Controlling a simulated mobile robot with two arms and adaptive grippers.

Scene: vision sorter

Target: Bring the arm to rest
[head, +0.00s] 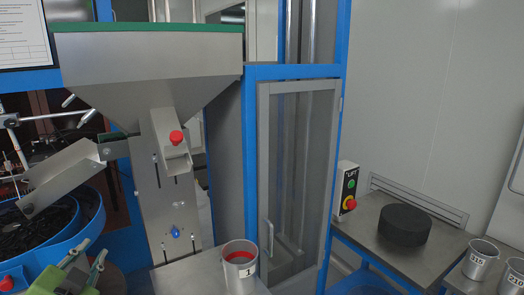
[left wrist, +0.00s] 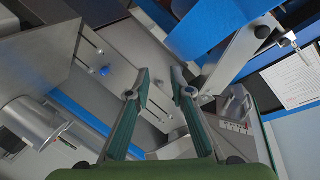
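My left gripper (head: 88,262) shows at the lower left edge of the head view, with green fingers. In the left wrist view my left gripper (left wrist: 158,82) has its two fingers apart and nothing between them. The fingers are near the front of the sorter machine and appear clear of it. My right gripper is in neither view.
A cup marked 1 (head: 240,268) stands on the metal ledge. A dark round block (head: 404,226) and more cups (head: 481,262) are at the right.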

